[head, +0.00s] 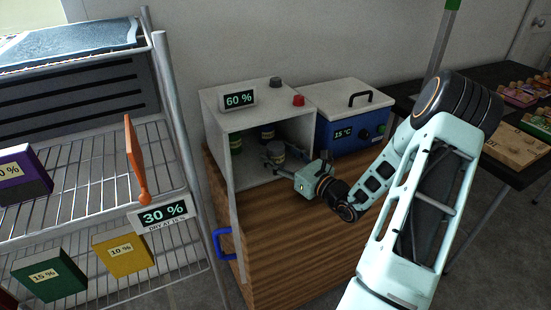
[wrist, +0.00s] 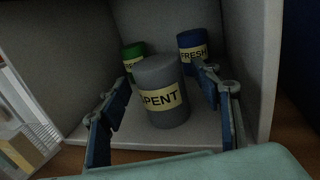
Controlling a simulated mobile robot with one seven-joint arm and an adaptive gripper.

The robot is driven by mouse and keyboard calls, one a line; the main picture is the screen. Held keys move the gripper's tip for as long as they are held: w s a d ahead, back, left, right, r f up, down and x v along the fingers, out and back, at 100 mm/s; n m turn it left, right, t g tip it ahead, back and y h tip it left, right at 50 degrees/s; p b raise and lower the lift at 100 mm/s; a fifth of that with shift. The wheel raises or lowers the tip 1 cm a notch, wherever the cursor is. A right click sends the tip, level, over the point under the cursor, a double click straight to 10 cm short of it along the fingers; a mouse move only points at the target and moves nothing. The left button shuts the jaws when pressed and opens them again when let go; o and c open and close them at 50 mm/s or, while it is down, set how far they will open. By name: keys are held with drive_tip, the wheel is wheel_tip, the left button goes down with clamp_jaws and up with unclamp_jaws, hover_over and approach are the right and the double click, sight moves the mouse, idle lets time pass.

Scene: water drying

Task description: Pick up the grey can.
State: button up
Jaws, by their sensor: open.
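The grey can (wrist: 160,95) has a yellow label reading "SPENT" and stands upright at the front of the open white cabinet. In the head view the grey can (head: 276,152) shows small, partly hidden by my gripper. My gripper (wrist: 160,88) is open, with one finger on each side of the can. In the head view my gripper (head: 277,160) reaches into the cabinet from the right. I cannot tell whether either finger touches the can.
Behind the grey can stand a green can (wrist: 133,52) at left and a blue can (wrist: 192,45) labelled "FRESH" at right. The cabinet (head: 232,178) has close side walls. A blue box (head: 345,125) stands right of it. A wire rack (head: 85,165) fills the left.

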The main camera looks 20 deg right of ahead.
drive_tip(key=shift+w+a, duration=0.15)
drive_tip(key=shift+w, duration=0.45)
drive_tip(key=c, duration=1.2)
drive_tip(key=shift+c, duration=0.6)
drive_tip(key=shift+r, duration=0.1)
